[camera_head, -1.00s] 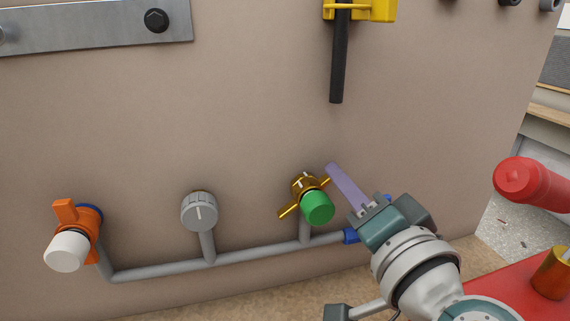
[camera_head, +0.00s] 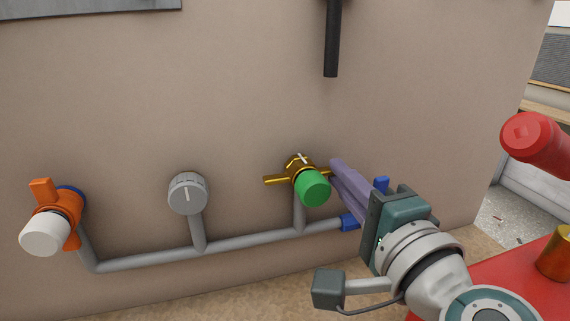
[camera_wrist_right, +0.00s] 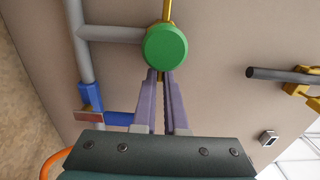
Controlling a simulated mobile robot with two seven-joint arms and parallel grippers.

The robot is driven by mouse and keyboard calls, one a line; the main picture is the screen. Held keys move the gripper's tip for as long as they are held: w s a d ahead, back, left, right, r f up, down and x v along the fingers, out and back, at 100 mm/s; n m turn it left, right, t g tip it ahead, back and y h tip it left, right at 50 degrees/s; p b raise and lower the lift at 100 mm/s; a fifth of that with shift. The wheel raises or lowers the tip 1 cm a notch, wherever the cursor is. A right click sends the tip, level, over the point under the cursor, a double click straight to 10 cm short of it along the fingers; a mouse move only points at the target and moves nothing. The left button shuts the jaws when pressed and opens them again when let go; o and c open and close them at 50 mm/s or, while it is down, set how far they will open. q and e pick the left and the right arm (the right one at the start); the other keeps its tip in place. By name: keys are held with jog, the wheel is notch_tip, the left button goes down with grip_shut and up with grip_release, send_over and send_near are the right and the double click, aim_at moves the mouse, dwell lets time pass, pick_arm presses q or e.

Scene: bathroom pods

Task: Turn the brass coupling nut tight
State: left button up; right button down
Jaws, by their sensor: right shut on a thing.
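The brass coupling nut (camera_head: 299,163) sits on the third pipe branch, behind a round green cap (camera_head: 313,188). It has two wings: the left wing points left, roughly level, and the right one points right. My right gripper (camera_head: 334,170) is shut on the right wing with its purple fingers, which cover the wing's end. In the right wrist view, the fingertips (camera_wrist_right: 160,76) meet just below the green cap (camera_wrist_right: 165,47), and the nut is mostly hidden behind the cap. My left gripper is in neither view.
A grey pipe (camera_head: 150,258) runs along the wall, with a grey dial (camera_head: 188,194) and an orange valve with a white cap (camera_head: 45,232) to the left. Blue fittings (camera_head: 350,221) lie close to my right gripper. A black bar (camera_head: 332,40) hangs above.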

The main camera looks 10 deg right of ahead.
dwell(0.4)
jog(key=c, duration=1)
grip_release()
jog(key=shift+o, duration=0.2)
jog(key=s, duration=1)
jog(key=shift+d+b, duration=0.15)
jog(key=shift+b, duration=0.25)
